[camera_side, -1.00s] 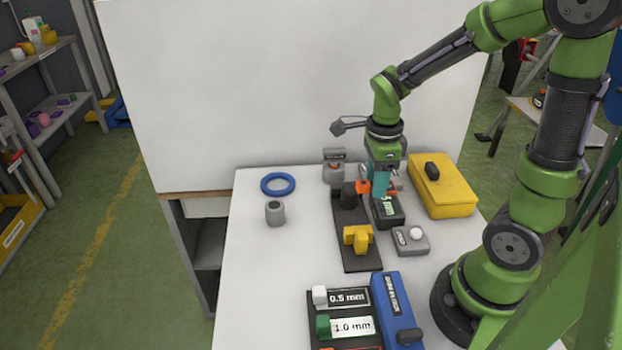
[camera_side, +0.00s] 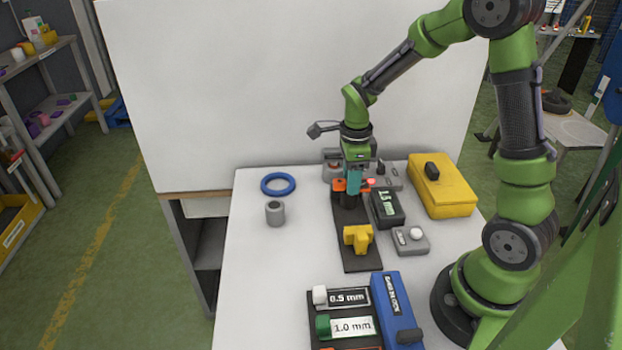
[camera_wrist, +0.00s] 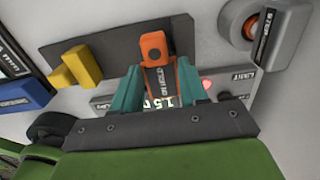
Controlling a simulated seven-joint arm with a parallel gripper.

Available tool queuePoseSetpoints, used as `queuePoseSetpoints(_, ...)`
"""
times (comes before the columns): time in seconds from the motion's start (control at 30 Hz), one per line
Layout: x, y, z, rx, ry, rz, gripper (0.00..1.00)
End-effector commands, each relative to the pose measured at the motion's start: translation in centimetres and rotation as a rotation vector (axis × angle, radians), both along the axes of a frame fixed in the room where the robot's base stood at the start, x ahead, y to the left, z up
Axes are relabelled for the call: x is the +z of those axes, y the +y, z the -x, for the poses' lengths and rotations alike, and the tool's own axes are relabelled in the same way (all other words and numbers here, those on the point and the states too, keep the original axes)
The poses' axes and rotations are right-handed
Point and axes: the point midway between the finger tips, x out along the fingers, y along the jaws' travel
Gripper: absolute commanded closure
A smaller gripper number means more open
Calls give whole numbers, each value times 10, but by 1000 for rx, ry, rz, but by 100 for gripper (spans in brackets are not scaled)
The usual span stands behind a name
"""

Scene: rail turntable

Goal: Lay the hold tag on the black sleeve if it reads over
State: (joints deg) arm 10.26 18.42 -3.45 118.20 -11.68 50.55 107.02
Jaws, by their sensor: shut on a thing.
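My gripper (camera_side: 353,192) is shut on the hold tag (camera_wrist: 153,48), an orange piece with a hole and a dark lettered face. In the wrist view the tag sits between the teal fingers. The black sleeve (camera_side: 347,201) is on the dark rail (camera_side: 360,262), just below the gripper and partly hidden. I cannot tell whether tag and sleeve touch. The gauge display (camera_side: 387,205) right of the rail seems to read 1.5 mm. A red light (camera_side: 371,182) glows behind it, on the limit box (camera_wrist: 232,82).
A yellow block (camera_side: 358,238) stands on the rail's near part. A grey box with a white knob (camera_side: 415,234) and a yellow case (camera_side: 441,188) are right. A blue ring (camera_side: 278,184) and grey cylinder (camera_side: 275,212) lie left. A size rack (camera_side: 320,312) is in front.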

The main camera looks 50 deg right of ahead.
Motion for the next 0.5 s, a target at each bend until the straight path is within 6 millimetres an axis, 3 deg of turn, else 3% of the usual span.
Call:
queuePoseSetpoints(0.1, -3, 0, 0, 1, 1, 1, 85)
queuePoseSetpoints(0.13, -4, 0, 0, 1, 0, 0, 55)
queuePoseSetpoints(0.3, -3, 0, 0, 0, 0, 0, 31)
queuePoseSetpoints(0.5, -3, 0, 0, 0, 0, 0, 31)
